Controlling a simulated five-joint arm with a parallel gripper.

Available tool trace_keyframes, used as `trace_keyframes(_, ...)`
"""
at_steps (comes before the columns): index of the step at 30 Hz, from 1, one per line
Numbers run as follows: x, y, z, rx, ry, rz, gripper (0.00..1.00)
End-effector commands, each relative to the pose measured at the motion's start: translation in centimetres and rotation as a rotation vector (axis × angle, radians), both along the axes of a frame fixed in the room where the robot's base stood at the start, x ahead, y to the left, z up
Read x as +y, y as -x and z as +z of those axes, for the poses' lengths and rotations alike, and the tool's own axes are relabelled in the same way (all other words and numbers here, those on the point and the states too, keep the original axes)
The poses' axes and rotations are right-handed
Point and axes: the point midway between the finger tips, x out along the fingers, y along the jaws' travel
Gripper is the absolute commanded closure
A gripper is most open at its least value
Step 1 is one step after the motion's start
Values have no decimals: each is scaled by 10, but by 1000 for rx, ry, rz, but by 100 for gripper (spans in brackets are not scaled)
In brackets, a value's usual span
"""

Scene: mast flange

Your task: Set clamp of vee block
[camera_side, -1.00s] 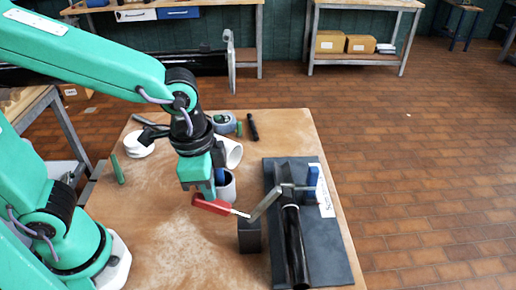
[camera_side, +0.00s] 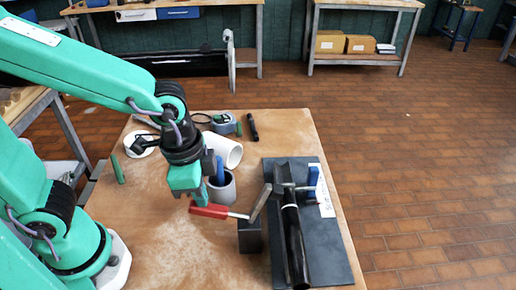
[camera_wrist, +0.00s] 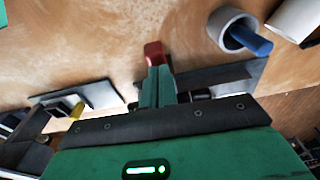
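The clamp has a red handle (camera_side: 209,211) and a grey metal arm (camera_side: 261,203). It stands at the left of a dark vee block with a black tube (camera_side: 294,245) lying along it, on a dark base plate (camera_side: 334,255). My gripper (camera_side: 190,200) is at the outer left end of the red handle, with the fingers closed around it. In the wrist view, the red handle end (camera_wrist: 153,52) shows at the tips of my green fingers (camera_wrist: 157,80). The fingers hide part of the handle.
A grey cup (camera_side: 222,188) holding a blue-handled thing (camera_side: 219,168) stands close behind my gripper. A white tube (camera_side: 228,150), a tape measure (camera_side: 223,123) and a green stick (camera_side: 117,168) lie farther back. The table's front left is clear.

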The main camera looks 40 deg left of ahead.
Motion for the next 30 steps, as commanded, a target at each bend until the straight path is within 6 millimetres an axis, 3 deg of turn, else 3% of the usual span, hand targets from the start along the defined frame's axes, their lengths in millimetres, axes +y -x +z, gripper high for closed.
trace_keyframes(2,3,3,-5,16,-10,2,100)
trace_keyframes(8,-1,0,6,12,-8,1,100)
trace_keyframes(16,-10,-9,41,-1,2,0,100)
trace_keyframes(30,14,13,106,-6,2,1,100)
